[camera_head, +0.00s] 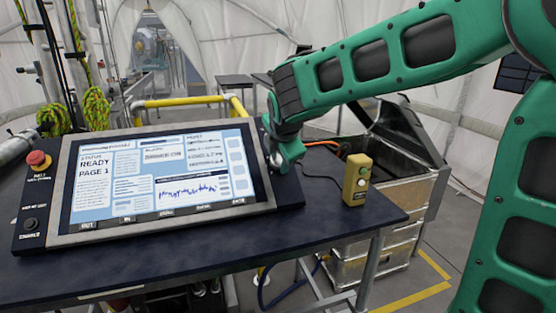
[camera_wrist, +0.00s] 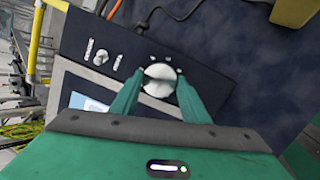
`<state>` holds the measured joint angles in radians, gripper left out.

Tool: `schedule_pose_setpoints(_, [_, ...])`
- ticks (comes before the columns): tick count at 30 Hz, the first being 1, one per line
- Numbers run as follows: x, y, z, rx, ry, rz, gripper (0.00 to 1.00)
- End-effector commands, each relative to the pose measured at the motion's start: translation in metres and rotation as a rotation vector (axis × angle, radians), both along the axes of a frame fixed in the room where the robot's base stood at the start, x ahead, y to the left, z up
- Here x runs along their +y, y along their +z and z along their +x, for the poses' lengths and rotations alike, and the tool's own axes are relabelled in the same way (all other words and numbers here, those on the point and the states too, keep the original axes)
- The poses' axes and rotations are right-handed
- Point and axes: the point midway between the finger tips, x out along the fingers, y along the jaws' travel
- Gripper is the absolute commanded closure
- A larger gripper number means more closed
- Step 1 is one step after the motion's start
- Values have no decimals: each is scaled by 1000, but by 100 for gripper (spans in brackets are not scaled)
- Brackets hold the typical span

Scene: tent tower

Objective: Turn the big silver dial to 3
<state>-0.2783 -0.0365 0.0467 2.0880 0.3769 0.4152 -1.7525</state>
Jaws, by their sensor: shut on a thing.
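The big silver dial (camera_wrist: 160,74) is on the dark panel beside the screen, in the middle of the wrist view. It is round and has a light bar across its face. Small white marks sit around its far edge, too small to read, so I cannot tell its setting. My gripper (camera_wrist: 158,84) has its two green fingers on either side of the dial, shut on it. In the head view my gripper (camera_head: 284,153) is at the right end of the console, and it hides the dial there.
The console screen (camera_head: 160,175) reads READY, PAGE 1. A red button (camera_head: 37,160) is at its left. A yellow button box (camera_head: 357,182) with a cable stands on the table (camera_head: 290,240) to the right. An open metal case (camera_head: 385,200) stands behind.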

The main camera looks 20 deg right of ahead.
Motion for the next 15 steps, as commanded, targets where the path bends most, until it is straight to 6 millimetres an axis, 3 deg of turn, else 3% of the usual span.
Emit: schedule_pose_setpoints(15, [-3,1,1,-3,20,-21,81])
